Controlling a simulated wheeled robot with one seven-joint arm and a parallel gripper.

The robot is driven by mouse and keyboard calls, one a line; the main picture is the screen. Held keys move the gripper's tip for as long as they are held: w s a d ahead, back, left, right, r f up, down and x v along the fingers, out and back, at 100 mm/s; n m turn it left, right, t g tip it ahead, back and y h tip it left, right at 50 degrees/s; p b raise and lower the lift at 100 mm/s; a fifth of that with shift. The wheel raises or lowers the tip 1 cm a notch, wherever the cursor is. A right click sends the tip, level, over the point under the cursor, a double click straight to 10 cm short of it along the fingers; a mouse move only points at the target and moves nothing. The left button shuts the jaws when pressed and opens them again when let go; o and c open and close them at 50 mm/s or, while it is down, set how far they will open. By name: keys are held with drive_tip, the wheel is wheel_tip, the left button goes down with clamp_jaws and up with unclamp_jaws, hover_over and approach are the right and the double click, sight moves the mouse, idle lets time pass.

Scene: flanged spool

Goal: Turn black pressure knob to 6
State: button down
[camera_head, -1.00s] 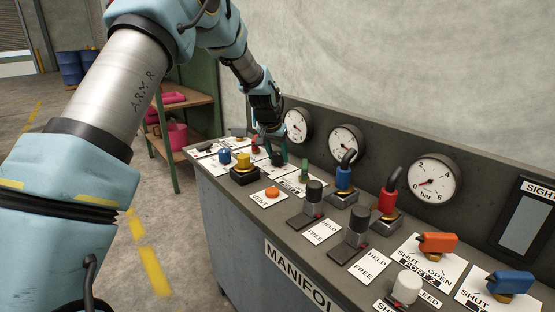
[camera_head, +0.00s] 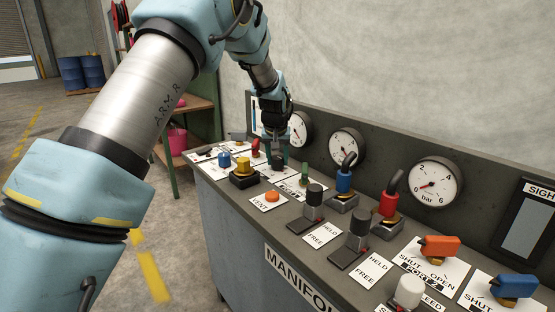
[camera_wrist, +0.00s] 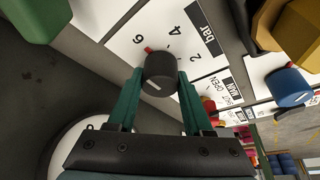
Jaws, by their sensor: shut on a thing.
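The black pressure knob (camera_wrist: 160,72) stands on a white plate (camera_wrist: 122,45) marked 2, 4, 6 and "bar" in the wrist view. My gripper (camera_wrist: 158,82) is shut on the knob, with one green finger against each side. A small red mark shows at the knob's edge beside the 6. In the head view my gripper (camera_head: 277,157) is at the far end of the panel, pointing down. There the knob is small, and its setting cannot be read.
A yellow knob (camera_head: 243,164), a blue knob (camera_head: 224,159) and a green lever (camera_head: 304,173) stand close around my gripper. An orange button (camera_head: 272,195) is nearer. Gauges (camera_head: 347,146) line the upright back panel behind. Black, red and blue controls fill the near end.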

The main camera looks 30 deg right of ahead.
drive_tip(key=shift+c, duration=1.5)
unclamp_jaws()
drive_tip(key=shift+r, duration=0.1)
drive_tip(key=b+v, duration=0.2)
drive_tip(key=v, duration=0.8)
drive_tip(key=shift+s+r, duration=0.2)
drive_tip(key=shift+r, duration=0.05)
drive_tip(key=shift+a, duration=0.15)
